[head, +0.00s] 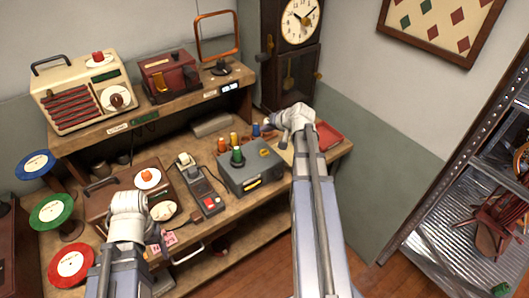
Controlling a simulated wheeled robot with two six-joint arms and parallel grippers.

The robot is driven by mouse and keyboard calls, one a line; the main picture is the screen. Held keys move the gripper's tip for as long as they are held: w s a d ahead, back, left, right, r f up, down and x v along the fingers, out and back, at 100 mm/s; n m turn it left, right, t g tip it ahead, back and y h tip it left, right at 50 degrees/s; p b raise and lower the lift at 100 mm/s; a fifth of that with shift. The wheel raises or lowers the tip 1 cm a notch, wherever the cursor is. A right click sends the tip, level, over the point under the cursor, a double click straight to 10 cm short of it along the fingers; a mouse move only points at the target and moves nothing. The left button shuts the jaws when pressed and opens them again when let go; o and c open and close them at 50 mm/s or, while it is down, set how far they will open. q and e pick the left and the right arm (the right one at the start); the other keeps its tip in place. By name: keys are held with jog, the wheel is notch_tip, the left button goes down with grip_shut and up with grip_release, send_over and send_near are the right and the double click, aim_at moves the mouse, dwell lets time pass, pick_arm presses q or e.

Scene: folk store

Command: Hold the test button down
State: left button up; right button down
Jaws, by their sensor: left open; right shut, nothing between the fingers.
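A dark grey device (204,192) with a small red button (210,203) on its near end lies on the workbench; any label on it is too small to read. No finger is seen touching the button. My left gripper (158,238) is at the bench's front left, to the left of and nearer than the device, open, its fingers mostly hidden by my wrist. My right gripper (272,126) is over the back right of the bench, beyond the grey box, shut and empty, and well apart from the device.
A grey box (250,168) with coloured spools stands right of the device. A brown case (108,203) is to its left. A cream machine (80,95) and a red machine (167,75) stand on the upper shelf (205,100). A clock (300,20) stands behind.

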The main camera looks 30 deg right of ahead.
aim_at(266, 153)
notch_tip(266, 153, down, 9)
jog(key=b, duration=0.8)
jog(key=shift+r+b, duration=0.1)
jog(key=shift+b, duration=0.3)
dwell(1.5)
jog(key=shift+f+b, duration=0.4)
jog(key=shift+b, duration=0.05)
jog(key=shift+f+b, duration=0.5)
dwell(0.5)
jog(key=shift+r, duration=0.1)
dwell(2.0)
jog(key=shift+r+p, duration=0.85)
jog(key=shift+p, duration=0.1)
